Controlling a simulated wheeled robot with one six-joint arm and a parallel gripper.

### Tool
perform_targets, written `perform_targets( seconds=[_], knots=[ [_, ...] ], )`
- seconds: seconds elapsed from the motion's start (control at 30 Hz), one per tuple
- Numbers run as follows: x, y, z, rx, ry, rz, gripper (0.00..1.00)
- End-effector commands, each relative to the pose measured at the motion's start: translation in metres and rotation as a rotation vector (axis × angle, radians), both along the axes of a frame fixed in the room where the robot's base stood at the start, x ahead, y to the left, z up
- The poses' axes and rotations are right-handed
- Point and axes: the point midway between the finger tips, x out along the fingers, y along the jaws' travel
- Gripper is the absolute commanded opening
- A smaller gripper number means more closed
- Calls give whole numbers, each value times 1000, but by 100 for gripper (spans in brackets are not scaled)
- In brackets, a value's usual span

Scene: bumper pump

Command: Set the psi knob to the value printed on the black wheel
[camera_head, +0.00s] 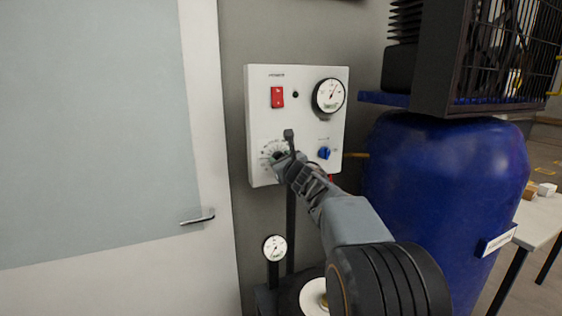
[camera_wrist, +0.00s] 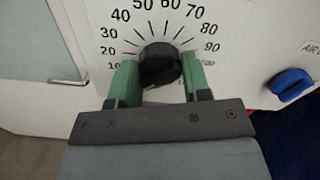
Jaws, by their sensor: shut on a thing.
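The psi knob (camera_wrist: 160,66) is black and round, in the middle of a printed dial (camera_wrist: 165,20) with numbers from about 10 to 100. In the wrist view my gripper (camera_wrist: 159,74) has its two green fingers on either side of the knob, closed on it. In the head view my gripper (camera_head: 283,160) is at the lower left of the white control panel (camera_head: 300,112) and hides most of the knob. I cannot make out the knob's pointer mark. A white disc (camera_head: 315,296) in a dark round part shows at the bottom, partly hidden; no printed value is legible there.
The panel also has a red switch (camera_head: 277,97), a gauge (camera_head: 329,95) and a blue knob (camera_head: 324,153) close right of my gripper. A small gauge (camera_head: 275,248) stands below. A blue tank (camera_head: 440,190) is at right, a door (camera_head: 95,120) at left.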

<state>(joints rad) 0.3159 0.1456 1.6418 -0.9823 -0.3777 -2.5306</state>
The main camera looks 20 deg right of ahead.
Motion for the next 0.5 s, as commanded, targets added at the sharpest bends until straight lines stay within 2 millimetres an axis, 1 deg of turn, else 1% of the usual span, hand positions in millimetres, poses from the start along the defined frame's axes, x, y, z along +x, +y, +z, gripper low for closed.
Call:
perform_targets(
  seconds=[0.03,0.1,0.13,0.37,0.5],
  knots=[
    [0,0,0,0,0,0,28],
    [0,0,0,0,0,0,21],
    [0,0,0,0,0,0,20],
    [0,0,0,31,0,0,20],
    [0,0,-1,99,0,0,20]
  ],
)
